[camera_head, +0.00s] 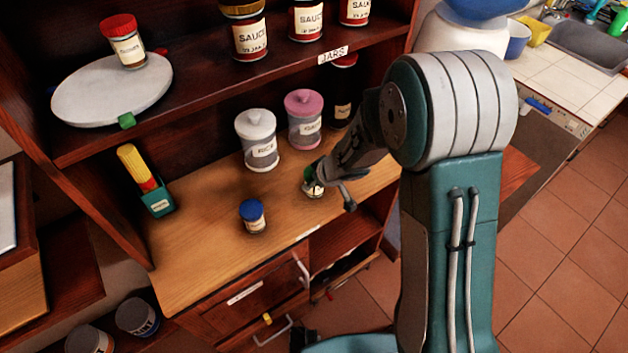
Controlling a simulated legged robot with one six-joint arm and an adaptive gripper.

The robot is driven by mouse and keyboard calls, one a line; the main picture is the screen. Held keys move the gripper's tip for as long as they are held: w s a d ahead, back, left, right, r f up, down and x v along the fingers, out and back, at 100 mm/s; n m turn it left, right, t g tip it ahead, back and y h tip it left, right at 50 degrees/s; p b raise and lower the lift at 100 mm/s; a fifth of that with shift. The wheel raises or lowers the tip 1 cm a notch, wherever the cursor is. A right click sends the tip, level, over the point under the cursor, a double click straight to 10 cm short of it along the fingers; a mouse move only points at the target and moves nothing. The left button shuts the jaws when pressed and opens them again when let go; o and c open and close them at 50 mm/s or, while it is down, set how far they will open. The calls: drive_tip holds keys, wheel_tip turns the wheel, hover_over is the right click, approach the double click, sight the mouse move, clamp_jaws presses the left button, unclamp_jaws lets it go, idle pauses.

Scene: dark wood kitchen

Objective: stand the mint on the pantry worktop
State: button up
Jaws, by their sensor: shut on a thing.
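A small jar with a green top and pale label (313,190), which looks like the mint, is at the right part of the pantry's wooden worktop (195,255). My gripper (323,183) comes in from the right and is shut on the jar's upper part. The jar looks upright. Its base is at or just above the worktop; I cannot tell whether it touches. The gripper partly hides the jar, and its label is too small to read.
A blue-lidded jar (252,216) stands to the left. A white-lidded rice jar (257,140) and a pink-lidded jar (304,120) stand behind. A green holder (157,200) is at far left. The shelf above (215,92) holds sauce jars. The worktop's front left is clear.

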drive_tip(key=shift+d, duration=0.15)
drive_tip(key=shift+f, duration=0.1)
drive_tip(key=o, duration=1.2)
drive_tip(key=shift+a, duration=0.25)
drive_tip(key=shift+o, duration=0.2)
drive_tip(key=shift+d, duration=0.15)
drive_tip(key=v, duration=1.2)
